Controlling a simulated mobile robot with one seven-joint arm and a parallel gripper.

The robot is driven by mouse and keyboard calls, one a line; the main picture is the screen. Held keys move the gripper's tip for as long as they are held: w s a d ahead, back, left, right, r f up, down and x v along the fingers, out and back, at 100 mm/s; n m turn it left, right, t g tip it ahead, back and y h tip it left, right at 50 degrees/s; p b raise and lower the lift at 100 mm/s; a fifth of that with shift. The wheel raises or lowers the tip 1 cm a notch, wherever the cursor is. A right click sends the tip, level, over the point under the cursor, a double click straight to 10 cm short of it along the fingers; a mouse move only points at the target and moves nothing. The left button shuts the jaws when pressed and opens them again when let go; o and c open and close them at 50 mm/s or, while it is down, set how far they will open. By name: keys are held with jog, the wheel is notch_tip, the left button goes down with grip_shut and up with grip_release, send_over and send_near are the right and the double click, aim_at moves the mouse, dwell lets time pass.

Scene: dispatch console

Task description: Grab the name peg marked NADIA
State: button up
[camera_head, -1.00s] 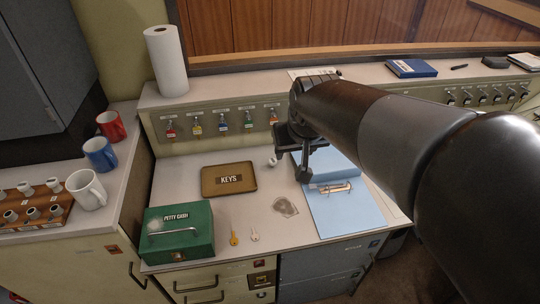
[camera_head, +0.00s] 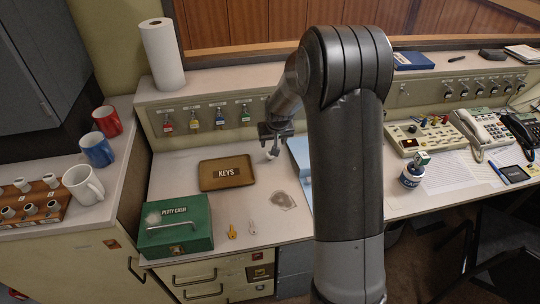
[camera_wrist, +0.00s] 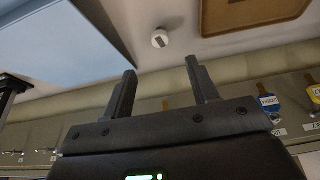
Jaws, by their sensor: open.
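A small white round peg (camera_head: 271,156) stands on the desk just right of the KEYS tray. In the wrist view the white peg (camera_wrist: 160,39) shows a small dark mark that is too small to read, so I cannot tell whether it says NADIA. My gripper (camera_head: 273,147) is open and empty, at the peg in the head view. In the wrist view the peg lies beyond the gap between my two fingertips (camera_wrist: 160,72), apart from them. A wooden rack (camera_head: 38,213) at the far left holds several similar pegs, their markings unreadable.
The brown KEYS tray (camera_head: 227,183) lies left of the peg. A blue binder (camera_head: 300,152), partly hidden by my arm, lies to its right. A key panel (camera_head: 180,128) with hanging tags rises behind. A green petty cash box (camera_head: 176,224) and loose keys sit in front.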

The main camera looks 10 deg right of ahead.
aim_at(270, 157)
jog(key=x, duration=1.2)
jog(key=shift+w+f, duration=0.2)
jog(key=shift+w, duration=0.1)
jog(key=c, duration=1)
